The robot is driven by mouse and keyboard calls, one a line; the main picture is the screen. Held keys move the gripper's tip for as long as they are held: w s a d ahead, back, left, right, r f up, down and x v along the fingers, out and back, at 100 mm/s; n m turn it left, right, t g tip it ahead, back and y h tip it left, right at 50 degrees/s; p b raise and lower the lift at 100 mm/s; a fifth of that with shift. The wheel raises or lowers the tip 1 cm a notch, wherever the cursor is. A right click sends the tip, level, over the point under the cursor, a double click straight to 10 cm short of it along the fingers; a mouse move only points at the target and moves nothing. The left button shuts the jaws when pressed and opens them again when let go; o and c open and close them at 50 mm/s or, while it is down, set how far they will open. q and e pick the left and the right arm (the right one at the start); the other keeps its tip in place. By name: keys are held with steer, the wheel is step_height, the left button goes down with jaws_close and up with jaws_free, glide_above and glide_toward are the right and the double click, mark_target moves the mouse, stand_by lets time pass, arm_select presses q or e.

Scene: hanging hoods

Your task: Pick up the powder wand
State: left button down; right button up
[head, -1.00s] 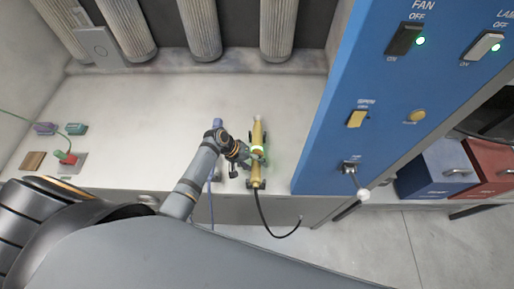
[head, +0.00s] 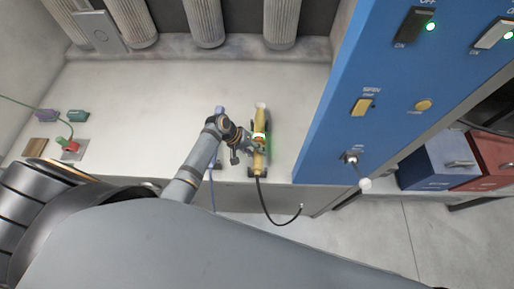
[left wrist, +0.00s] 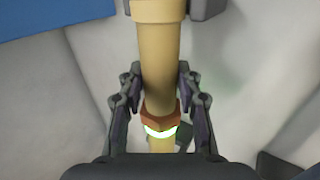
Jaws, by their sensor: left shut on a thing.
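The powder wand (head: 260,152) is a yellow tube with a glowing green-white ring and a black hose from its near end. It lies on the pale bench at the foot of the blue panel. My left gripper (head: 247,146) reaches it from the left. In the left wrist view the fingers of my left gripper (left wrist: 158,95) are shut on both sides of the yellow wand (left wrist: 158,60), just beyond its orange collar and lit ring. Dark brackets show at the wand's ends. I cannot tell whether the wand is clear of them. My right gripper is not in view.
The blue panel (head: 385,75) with switches and knobs stands close on the right. A blue wand (head: 219,110) is partly hidden behind my left arm. Small coloured blocks and a red button (head: 73,145) are at the bench's left. The bench middle (head: 140,110) is clear.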

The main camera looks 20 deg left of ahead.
arm_select(q)
step_height(320, 180, up, 10)
steer(key=shift+f+b, duration=0.25)
steer(key=shift+b, duration=0.45)
step_height(320, 180, up, 5)
steer(key=p, duration=0.5)
